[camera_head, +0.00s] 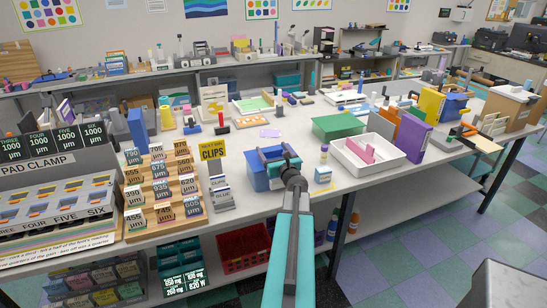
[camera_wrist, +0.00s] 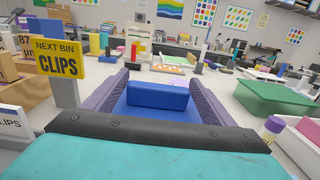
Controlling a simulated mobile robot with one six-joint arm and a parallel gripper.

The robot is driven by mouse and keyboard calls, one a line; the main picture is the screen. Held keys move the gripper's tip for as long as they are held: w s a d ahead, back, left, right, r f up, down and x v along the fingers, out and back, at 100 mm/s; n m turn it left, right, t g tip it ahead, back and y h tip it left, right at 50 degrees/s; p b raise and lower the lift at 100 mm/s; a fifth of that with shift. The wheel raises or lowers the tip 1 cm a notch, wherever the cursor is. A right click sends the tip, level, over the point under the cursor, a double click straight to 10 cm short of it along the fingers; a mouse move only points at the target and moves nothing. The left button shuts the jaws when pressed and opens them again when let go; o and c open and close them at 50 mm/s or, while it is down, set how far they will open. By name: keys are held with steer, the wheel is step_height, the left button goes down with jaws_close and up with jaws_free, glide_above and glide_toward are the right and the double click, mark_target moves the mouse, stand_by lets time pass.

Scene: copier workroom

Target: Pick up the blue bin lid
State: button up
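The blue bin (camera_head: 257,183) stands near the front edge of the table, left of the white tray. Its blue lid (camera_wrist: 160,117) has a raised block-shaped handle (camera_wrist: 159,95). My gripper (camera_head: 275,156) is over the bin and covers much of the lid in the head view. In the wrist view the two purple-grey fingers of my gripper (camera_wrist: 158,88) stand apart, one on each side of the handle. They look open, with narrow gaps beside the handle. The near part of the lid is hidden behind the gripper's dark bar and teal body.
A yellow "NEXT BIN CLIPS" sign (camera_head: 212,148) stands close on the left. A small blue-and-white box (camera_head: 323,176) and a purple-capped bottle (camera_head: 324,154) are close on the right. A green lid-like box (camera_head: 338,125) and a white tray (camera_head: 352,165) lie further right.

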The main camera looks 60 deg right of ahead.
mark_target(272, 149)
steer(key=c, duration=0.7)
steer(key=shift+r, duration=0.15)
steer(key=shift+r+b, duration=0.35)
steer(key=shift+r, duration=1.35)
steer(key=s+b, duration=0.1)
steer(key=s, duration=0.4)
steer(key=s+a+r+b, duration=0.1)
steer(key=s, duration=0.4)
steer(key=s+a+b, duration=0.1)
steer(key=s, duration=0.5)
steer(key=shift+a+r+b, duration=0.15)
steer(key=shift+b, duration=0.15)
steer(key=shift+w, duration=0.1)
